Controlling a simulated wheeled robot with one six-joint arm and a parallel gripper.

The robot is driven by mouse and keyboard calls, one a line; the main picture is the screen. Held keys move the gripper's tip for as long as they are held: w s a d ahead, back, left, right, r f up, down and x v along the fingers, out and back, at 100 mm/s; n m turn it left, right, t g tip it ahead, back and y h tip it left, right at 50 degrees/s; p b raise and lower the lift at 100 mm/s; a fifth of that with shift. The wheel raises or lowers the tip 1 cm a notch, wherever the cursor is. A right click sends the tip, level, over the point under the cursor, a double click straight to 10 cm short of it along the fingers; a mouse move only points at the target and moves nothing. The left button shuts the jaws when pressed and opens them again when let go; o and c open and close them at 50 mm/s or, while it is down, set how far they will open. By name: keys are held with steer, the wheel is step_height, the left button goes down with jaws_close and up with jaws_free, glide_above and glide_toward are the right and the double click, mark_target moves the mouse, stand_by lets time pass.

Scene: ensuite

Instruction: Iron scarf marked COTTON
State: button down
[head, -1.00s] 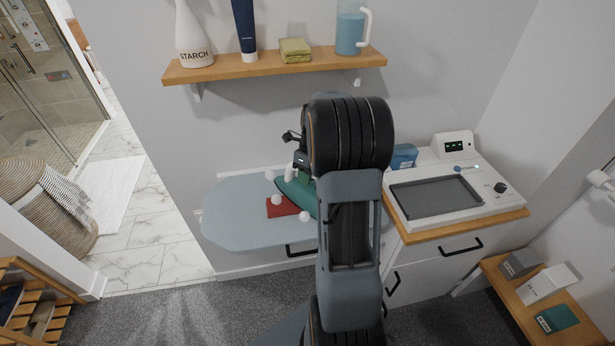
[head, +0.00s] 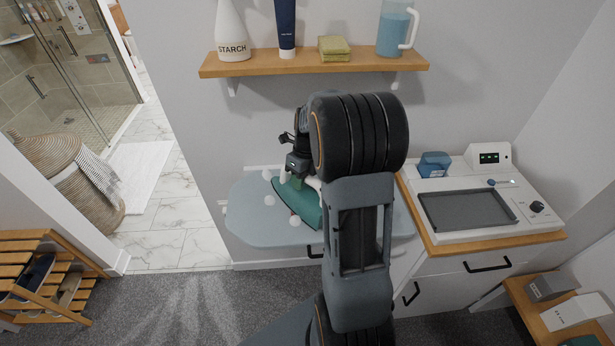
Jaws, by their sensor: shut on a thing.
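A light blue ironing board (head: 255,222) juts from the wall at centre. A teal, pointed-oval thing, which looks like the iron (head: 307,207), is on or just above the board. My gripper (head: 298,168) comes down over it from behind my large dark arm and appears shut on it; the fingertips are mostly hidden. Several small white balls or puffs show around the iron. No cloth shows on the board now, and no COTTON mark is readable.
At right, a cabinet bears a grey tray (head: 466,209) and a blue object (head: 434,164).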

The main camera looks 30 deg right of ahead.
steer(key=shift+w+a, duration=0.35)
steer(key=shift+a, duration=0.45)
steer(key=shift+w+a+r+p, duration=0.15)
steer(key=shift+r+p, duration=0.2)
steer(key=shift+p, duration=0.2)
step_height(320, 180, up, 4)
steer(key=shift+f+p, duration=0.15)
steer(key=shift+p, duration=0.9)
step_height(320, 180, up, 4)
steer(key=p, duration=0.2)
steer(key=shift+p, duration=0.35)
